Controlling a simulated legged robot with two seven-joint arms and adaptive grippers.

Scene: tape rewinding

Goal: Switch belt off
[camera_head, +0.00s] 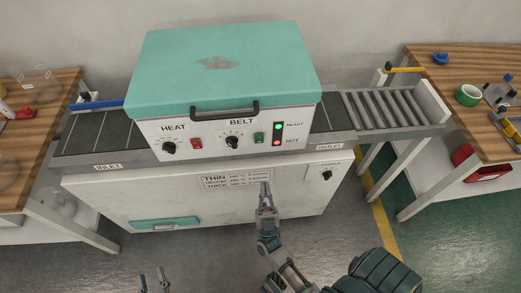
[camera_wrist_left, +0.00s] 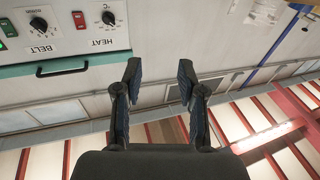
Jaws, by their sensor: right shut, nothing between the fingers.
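The machine (camera_head: 225,65) has a white front panel under a teal lid. Its BELT dial (camera_head: 232,142) sits mid-panel, with a green rocker switch (camera_head: 259,138) just right of it. In the left wrist view the panel is upside down, with the BELT dial (camera_wrist_left: 38,25) and the green switch (camera_wrist_left: 8,28) at the upper left. My right gripper (camera_head: 265,187) is shut and empty, in front of the lower cabinet, below the green switch and apart from it in the picture. My left gripper (camera_head: 151,279) is open and empty at the bottom edge; its spread fingers show in the left wrist view (camera_wrist_left: 160,80).
A red switch (camera_head: 196,143) and HEAT dial (camera_head: 168,147) lie left of the BELT dial. Green and red lamps (camera_head: 278,134) glow at right. A black handle (camera_head: 224,107) juts above the panel. Roller conveyor (camera_head: 385,108) and wooden tables (camera_head: 455,80) flank the machine.

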